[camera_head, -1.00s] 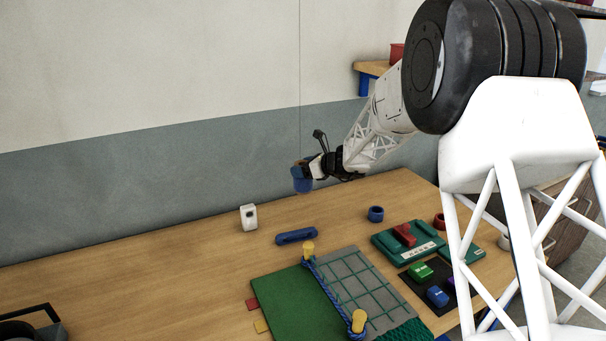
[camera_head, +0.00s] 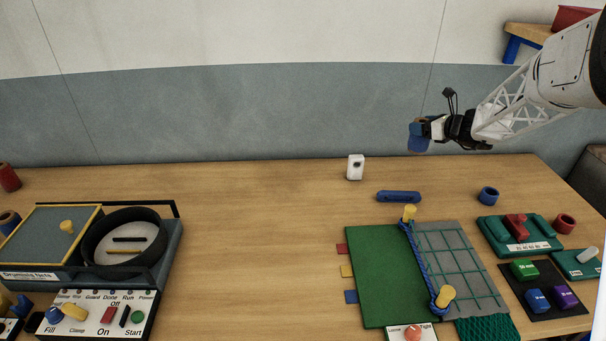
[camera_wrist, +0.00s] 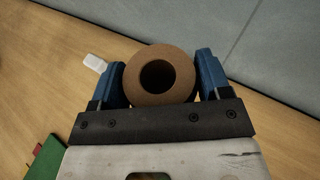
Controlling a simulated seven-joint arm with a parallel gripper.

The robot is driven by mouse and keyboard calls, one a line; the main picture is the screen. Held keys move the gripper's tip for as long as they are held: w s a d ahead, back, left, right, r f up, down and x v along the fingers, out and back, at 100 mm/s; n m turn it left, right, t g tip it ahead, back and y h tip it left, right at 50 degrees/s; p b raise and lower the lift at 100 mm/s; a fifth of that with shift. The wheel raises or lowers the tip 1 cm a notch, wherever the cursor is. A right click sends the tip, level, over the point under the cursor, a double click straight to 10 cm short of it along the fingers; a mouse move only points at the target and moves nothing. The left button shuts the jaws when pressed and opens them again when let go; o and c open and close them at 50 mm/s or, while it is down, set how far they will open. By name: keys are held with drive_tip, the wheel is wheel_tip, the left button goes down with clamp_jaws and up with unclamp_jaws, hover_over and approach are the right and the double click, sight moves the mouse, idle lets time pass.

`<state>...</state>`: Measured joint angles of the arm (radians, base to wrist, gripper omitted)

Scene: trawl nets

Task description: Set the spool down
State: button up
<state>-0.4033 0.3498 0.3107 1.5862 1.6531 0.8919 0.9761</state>
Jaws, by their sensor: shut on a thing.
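A brown ring-shaped spool (camera_wrist: 160,98) with a dark hole sits between the two blue fingers of my gripper (camera_wrist: 160,66) in the wrist view. The fingers press on it from both sides. In the head view my gripper (camera_head: 421,133) is at the upper right, in front of the grey wall band and raised above the back of the wooden table (camera_head: 260,230). Blue shows at its tip there; the spool is hard to make out from the fingers in that view.
Below my gripper lie a blue bar (camera_head: 399,197) and a blue ring (camera_head: 489,196); a white block (camera_head: 355,167) stands left. A green and grey net board (camera_head: 375,275) with yellow pegs is in front. A drum machine (camera_head: 85,265) stands far left. The table's middle left is clear.

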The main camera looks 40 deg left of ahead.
wheel_tip(320, 180, up, 4)
drive_tip(key=shift+r, duration=0.2)
drive_tip(key=s+a+n+g+h, duration=0.1)
drive_tip(key=s+a+n+g, duration=0.35)
drive_tip(key=s, duration=0.85)
drive_tip(key=s+a+n+g, duration=0.1)
drive_tip(key=s+a+g, duration=0.1)
drive_tip(key=s+a, duration=0.8)
drive_tip(key=s+a+n+g+h, duration=0.1)
drive_tip(key=s+a+n+g, duration=0.2)
drive_tip(key=s, duration=1.2)
wheel_tip(320, 180, down, 10)
drive_tip(key=shift+s+d+f+g, duration=0.15)
drive_tip(key=shift+s+d+g, duration=0.3)
drive_tip(key=shift+n, duration=0.25)
drive_tip(key=w+a+f, duration=0.1)
drive_tip(key=w+a, duration=0.8)
drive_tip(key=a, duration=0.4)
drive_tip(key=shift+f, duration=0.2)
drive_tip(key=shift+w, duration=0.1)
drive_tip(key=shift+f, duration=1.75)
